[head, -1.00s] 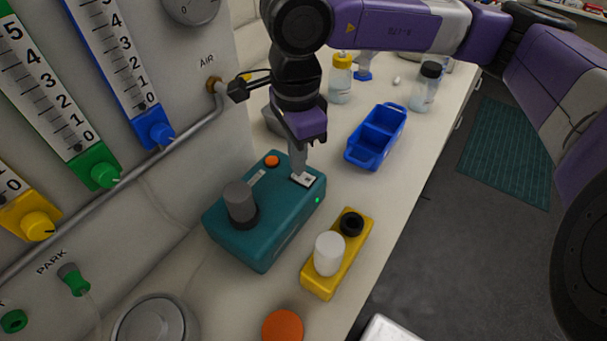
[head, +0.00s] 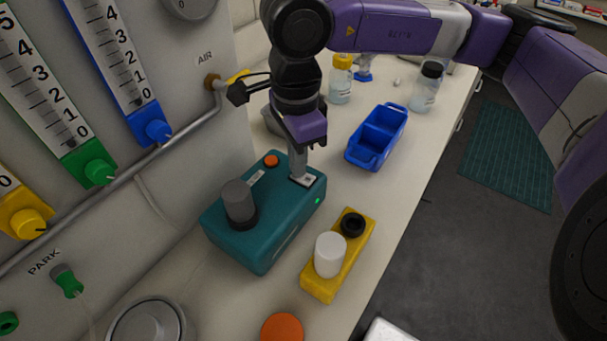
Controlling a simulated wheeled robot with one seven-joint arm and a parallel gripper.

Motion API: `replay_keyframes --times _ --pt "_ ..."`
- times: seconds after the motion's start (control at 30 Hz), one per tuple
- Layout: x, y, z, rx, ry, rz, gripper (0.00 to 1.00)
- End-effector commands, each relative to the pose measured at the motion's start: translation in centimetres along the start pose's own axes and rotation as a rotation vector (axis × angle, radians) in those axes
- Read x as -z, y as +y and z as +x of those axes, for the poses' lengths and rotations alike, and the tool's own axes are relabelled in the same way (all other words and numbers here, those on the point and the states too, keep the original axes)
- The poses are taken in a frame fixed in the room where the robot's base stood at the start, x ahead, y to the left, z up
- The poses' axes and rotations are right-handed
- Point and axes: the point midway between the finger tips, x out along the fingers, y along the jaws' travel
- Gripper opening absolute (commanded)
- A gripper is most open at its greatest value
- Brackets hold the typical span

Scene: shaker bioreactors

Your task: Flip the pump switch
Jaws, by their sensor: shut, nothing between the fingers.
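The teal pump box (head: 262,225) stands on the bench. It carries a grey knob (head: 239,201), an orange button (head: 271,160) and a lit green lamp on its right side. The pump switch (head: 308,180) sits on a pale plate at the top right corner of the box. My gripper (head: 298,176) is shut and points down at this plate, with its tips at or just above the switch. The fingers hide part of the switch, so I cannot tell which way it is tipped or whether the tips touch it.
A yellow holder (head: 318,287) with a white cap and a black ring stands right of the pump. A blue divided tray (head: 372,155) and bottles (head: 341,80) are behind it. The panel with flow meters and a pipe (head: 110,178) rises at the left.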

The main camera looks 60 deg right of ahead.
Motion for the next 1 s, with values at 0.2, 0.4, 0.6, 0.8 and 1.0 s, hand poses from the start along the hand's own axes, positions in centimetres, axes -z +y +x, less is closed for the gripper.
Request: replay_keyframes --times 0.2,0.4,0.6,0.8,1.0 --pt "0.0 0.0 0.3 -0.001 0.001 0.000 0.00" --pt "0.0 0.0 -0.6 0.000 0.001 0.000 0.00" --pt "0.0 0.0 -2.0 0.000 0.002 0.000 0.00" --pt "0.0 0.0 -3.5 0.000 0.001 0.000 0.00" --pt "0.0 0.0 -5.0 0.000 0.001 0.000 0.00"
